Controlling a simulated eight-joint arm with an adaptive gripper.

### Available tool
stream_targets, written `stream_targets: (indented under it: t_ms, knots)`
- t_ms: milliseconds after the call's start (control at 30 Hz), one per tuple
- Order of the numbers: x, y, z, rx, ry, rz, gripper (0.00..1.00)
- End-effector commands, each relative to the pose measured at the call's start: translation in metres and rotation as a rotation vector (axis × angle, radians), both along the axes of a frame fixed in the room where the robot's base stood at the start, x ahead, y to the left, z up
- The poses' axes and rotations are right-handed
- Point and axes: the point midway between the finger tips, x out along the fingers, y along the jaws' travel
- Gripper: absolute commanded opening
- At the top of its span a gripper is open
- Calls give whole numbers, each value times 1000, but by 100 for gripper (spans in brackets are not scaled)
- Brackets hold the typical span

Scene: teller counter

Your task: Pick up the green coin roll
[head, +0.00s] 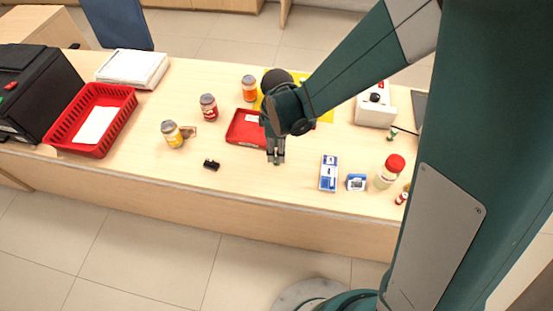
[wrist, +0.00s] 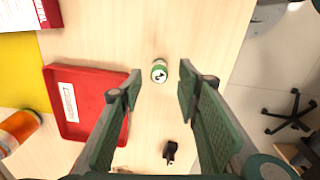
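The green coin roll (wrist: 159,76) stands on end on the counter, its round printed top facing the wrist camera. It shows between the two fingertips of my gripper (wrist: 161,71) in the wrist view, with a gap on each side. My gripper is open and empty, pointing down. In the head view my gripper (head: 276,158) is over the front middle of the counter, just in front of the red tray. There the roll is mostly hidden by the fingertips, with only a hint of green below them.
The red tray (head: 238,134) lies behind my gripper. A small black object (head: 211,165) is to the left. A blue and white box (head: 328,174) and a red-lidded jar (head: 387,175) are to the right. Several jars and a red basket (head: 76,145) stand further left.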

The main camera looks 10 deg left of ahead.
Motion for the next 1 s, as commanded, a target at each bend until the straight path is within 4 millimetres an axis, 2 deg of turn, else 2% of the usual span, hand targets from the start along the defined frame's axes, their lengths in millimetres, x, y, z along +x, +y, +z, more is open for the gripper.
stream_targets:
  t_ms: [267, 733, 1000]
  knots:
    - [0, 0, -3, 0, 0, 0, 33]
    - [1, 2, -44, 0, 0, 0, 33]
    - [1, 2, -52, 0, 0, 0, 33]
